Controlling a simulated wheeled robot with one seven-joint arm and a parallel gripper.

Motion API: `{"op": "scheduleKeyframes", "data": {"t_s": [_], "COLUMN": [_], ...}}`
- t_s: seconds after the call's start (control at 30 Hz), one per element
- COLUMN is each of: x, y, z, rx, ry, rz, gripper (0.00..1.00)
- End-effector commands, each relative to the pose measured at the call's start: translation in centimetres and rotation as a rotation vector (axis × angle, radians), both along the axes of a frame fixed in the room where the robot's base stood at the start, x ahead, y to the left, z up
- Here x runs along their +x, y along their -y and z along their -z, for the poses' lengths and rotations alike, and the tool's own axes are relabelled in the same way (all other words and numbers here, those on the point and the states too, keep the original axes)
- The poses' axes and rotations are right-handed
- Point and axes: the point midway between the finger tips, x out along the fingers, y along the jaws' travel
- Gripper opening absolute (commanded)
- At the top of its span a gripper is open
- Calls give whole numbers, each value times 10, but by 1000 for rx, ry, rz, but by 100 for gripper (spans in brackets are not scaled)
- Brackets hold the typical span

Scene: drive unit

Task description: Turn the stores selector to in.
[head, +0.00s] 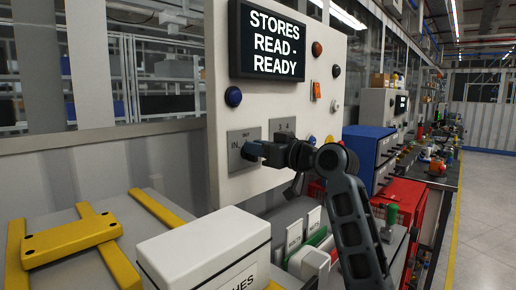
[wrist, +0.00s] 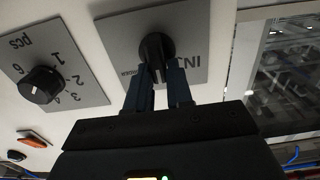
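The plate is on the upright white panel below the screen. My gripper (head: 256,150) reaches the knob from the right in the head view and hides most of it. In the wrist view, my gripper's two dark fingers (wrist: 159,76) sit close together, one on each side of the knob's grip, and look shut on it. Part of the plate's lettering is hidden behind the fingers. Which way the knob points is hard to tell.
The screen (head: 278,42) reads "STORES READ - READY". A second selector (wrist: 40,85), marked "pcs", is beside the plate. Coloured buttons (head: 234,96) dot the panel. A white box (head: 205,245) and yellow brackets (head: 72,240) lie below. A blue box (head: 368,145) stands at right.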

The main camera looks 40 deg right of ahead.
Motion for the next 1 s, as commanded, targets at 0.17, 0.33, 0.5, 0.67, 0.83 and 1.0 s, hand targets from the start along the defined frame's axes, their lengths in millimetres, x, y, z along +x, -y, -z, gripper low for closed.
{"op": "scheduleKeyframes", "data": {"t_s": [0.17,0.33,0.5,0.67,0.83,1.0], "x": [0,0,0,0,0,-1], "y": [0,0,0,-1,-2,-5], "z": [0,0,1,2,5,6], "rx": [0,0,-7,-47,-142,-283], "ry": [0,0,0,3,6,13], "rz": [0,0,0,0,1,1], "gripper": [3,0,0,0,0,0]}}
